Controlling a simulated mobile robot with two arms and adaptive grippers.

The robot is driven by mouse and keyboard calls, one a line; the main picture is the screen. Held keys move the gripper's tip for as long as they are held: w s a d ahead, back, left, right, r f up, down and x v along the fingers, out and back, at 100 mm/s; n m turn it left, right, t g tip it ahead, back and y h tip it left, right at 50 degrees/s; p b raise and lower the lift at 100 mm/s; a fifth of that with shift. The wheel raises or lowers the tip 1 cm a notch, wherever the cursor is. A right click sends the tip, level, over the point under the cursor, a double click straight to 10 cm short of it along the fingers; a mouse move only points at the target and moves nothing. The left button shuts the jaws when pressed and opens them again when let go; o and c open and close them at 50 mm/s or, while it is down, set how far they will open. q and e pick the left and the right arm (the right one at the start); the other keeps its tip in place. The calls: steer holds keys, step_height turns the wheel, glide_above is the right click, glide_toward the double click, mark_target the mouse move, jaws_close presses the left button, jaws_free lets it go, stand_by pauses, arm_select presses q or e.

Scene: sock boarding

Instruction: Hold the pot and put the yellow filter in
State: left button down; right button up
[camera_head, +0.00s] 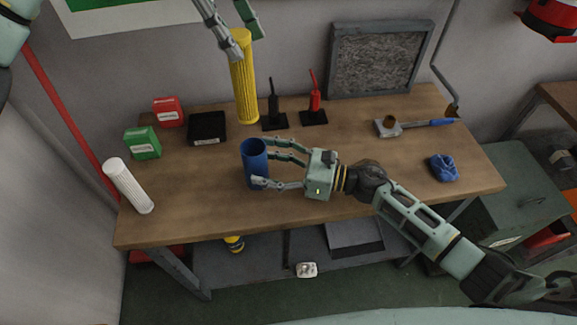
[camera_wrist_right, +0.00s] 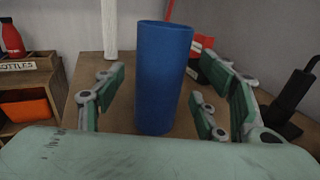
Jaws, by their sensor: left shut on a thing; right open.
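The pot is a blue cylinder, open at the top (camera_head: 254,168), standing upright on the table. It also shows in the right wrist view (camera_wrist_right: 163,80). My right gripper (camera_head: 268,164) is open, with its fingers on either side of the pot; I cannot tell whether they touch it. The yellow filter (camera_head: 243,80) is a ribbed cylinder, held nearly upright above the table behind the pot. My left gripper (camera_head: 240,38) is shut on its top end. The filter's lower end is higher in the head view than the pot's mouth and apart from it.
A white ribbed cylinder (camera_head: 129,187) stands at the table's left. Red (camera_head: 168,111) and green (camera_head: 143,143) boxes, a black tray (camera_head: 207,128), and black (camera_head: 273,108) and red (camera_head: 314,100) bottles are behind. A blue cloth (camera_head: 443,168) lies right. The table's front middle is clear.

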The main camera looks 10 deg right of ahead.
mark_target(266, 164)
steer(key=shift+x, duration=1.5)
